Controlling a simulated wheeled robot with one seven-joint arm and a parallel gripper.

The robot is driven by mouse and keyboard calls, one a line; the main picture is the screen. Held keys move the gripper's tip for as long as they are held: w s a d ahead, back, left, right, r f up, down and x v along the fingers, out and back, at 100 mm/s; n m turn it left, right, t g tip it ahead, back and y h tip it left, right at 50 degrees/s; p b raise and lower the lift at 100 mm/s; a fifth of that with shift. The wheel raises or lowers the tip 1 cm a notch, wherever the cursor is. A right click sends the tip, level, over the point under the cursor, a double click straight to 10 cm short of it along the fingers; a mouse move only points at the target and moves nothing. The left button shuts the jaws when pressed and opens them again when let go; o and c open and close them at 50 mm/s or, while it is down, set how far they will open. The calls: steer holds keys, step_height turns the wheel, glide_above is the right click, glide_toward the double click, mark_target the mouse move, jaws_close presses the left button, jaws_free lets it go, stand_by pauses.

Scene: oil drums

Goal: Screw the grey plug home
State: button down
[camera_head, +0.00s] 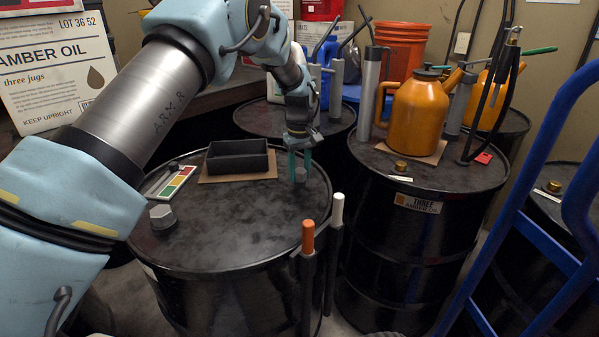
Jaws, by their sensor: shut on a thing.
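The grey plug (301,175) is a small hexagonal piece at the right side of the near black drum's top (235,235). My gripper (299,168) points down over it, with its teal fingers shut on it. The plug is upright and at or very near the lid. I cannot tell how deep it sits, as its thread and the hole are hidden.
A black tray (238,157) on cardboard and a colour-striped card (175,182) lie on the lid. Orange-tipped (308,236) and white-tipped (337,209) handles stand at its right edge. An orange can (414,118) stands on the right drum. A blue frame (545,170) rises far right.

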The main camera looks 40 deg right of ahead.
steer(key=m, duration=0.5)
steer(key=shift+m, duration=0.3)
steer(key=shift+m, duration=0.4)
steer(key=m, duration=0.5)
steer(key=shift+s+d+f, duration=0.1)
steer(key=shift+m+p, duration=0.3)
steer(key=shift+m, duration=0.2)
steer(key=m, duration=0.5)
steer(key=shift+s+m+p, duration=0.1)
steer(key=shift+m+p, duration=0.25)
steer(key=shift+m, duration=0.05)
